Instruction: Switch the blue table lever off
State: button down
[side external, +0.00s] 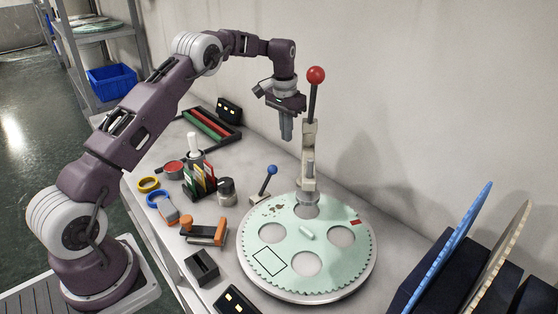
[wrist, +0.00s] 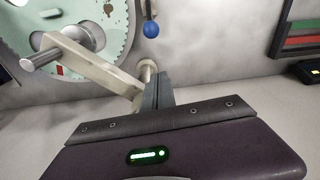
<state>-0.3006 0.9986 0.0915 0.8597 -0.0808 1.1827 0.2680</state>
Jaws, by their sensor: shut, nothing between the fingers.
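The blue table lever is a small rod with a blue ball (side external: 272,170) on a beige base, standing at the back left edge of the round plate. The ball also shows at the top middle of the wrist view (wrist: 151,29), with the rod above it. My gripper (side external: 287,136) points down above and behind the lever, clear of it. Its fingers (wrist: 158,90) are closed together and hold nothing. In the side view the lever's rod leans to the right.
A tall red-knobbed lever (side external: 316,75) on a beige post stands right of my gripper. A pale green toothed plate (side external: 322,275) fills the table's right part. A rack (side external: 213,125), colored cards (side external: 199,180) and an orange-handled tool (side external: 203,232) lie left.

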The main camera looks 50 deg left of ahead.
aim_at(267, 181)
jog(key=s+f, duration=0.3)
jog(key=f, duration=0.5)
jog(key=shift+f, duration=0.25)
jog(key=shift+s+r, duration=0.1)
